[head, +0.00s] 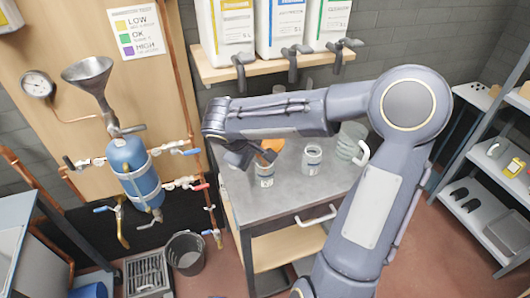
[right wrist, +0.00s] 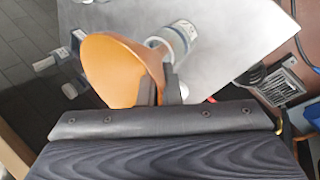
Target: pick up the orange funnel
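The orange funnel (right wrist: 112,68) fills the left middle of the right wrist view, its wide mouth turned left and its narrow end running between my fingers. In the head view only a bit of the funnel (head: 272,145) shows beside my right gripper (head: 240,154), over the grey worktable (head: 312,190). The fingers of my right gripper (right wrist: 162,88) stand close together with orange between them, and look shut on the funnel's narrow part. My arm and gripper hide much of the funnel in the head view. My left gripper is in neither view.
Glass jars with labels (head: 264,174) (head: 312,158) and a ribbed clear container (head: 350,140) stand on the worktable. A metal funnel (head: 90,72) tops the blue tank (head: 134,170) at left. A shelf (head: 265,66) with white canisters hangs behind. A grey bucket (head: 187,254) stands on the floor.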

